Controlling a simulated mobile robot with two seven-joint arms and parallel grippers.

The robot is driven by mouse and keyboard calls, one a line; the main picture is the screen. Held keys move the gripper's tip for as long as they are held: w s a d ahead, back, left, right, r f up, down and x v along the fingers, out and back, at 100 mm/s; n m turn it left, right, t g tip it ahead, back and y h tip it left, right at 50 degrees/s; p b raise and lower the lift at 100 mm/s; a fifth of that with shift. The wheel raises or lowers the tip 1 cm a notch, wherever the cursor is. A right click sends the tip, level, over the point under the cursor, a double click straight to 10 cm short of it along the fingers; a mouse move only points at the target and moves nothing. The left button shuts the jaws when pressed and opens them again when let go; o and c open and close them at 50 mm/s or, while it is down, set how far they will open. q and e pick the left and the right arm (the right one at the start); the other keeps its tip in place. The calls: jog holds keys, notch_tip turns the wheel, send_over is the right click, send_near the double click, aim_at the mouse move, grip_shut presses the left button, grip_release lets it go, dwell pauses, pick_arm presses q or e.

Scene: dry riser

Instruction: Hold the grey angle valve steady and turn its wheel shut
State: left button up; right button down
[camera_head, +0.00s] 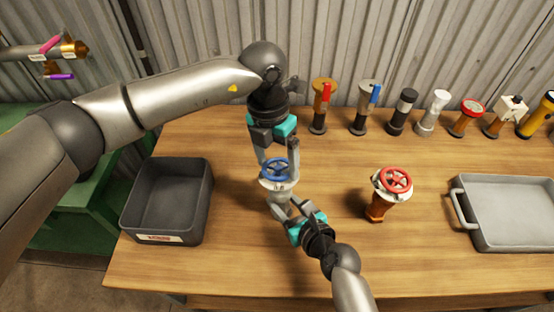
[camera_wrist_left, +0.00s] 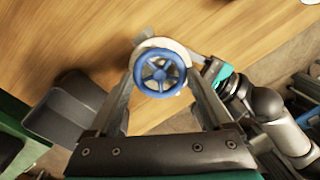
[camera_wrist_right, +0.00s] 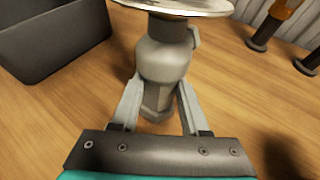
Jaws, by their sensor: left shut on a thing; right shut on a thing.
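The grey angle valve (camera_head: 279,190) stands upright near the middle of the wooden bench, with a pale round plate and a blue wheel (camera_head: 274,169) on top. My left gripper (camera_head: 278,175) comes down from above and is shut on the wheel; the left wrist view shows the blue wheel (camera_wrist_left: 160,73) between its fingers. My right gripper (camera_head: 288,207) reaches in low from the front and is shut on the valve's body. The right wrist view shows the grey body (camera_wrist_right: 164,62) between its fingers; the wheel is out of that picture.
A brown valve with a red wheel (camera_head: 397,180) stands to the right. A dark grey bin (camera_head: 207,200) is at the left and a grey tray (camera_head: 480,240) at the right. Bare bench lies between.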

aim_at(272, 166)
pick_arm(q)
jog(key=shift+d, duration=0.1)
pick_arm(e)
jog(key=shift+r, duration=0.1)
pick_arm(q)
jog(key=o, duration=1.1)
jog(key=shift+o, duration=0.2)
jog(key=shift+r, duration=0.15)
notch_tip(272, 166, up, 12)
jog(key=a, duration=0.1)
jog(key=shift+w, duration=0.3)
jog(key=shift+a, duration=0.1)
pick_arm(e)
jog(key=shift+c, duration=1.6)
grip_release()
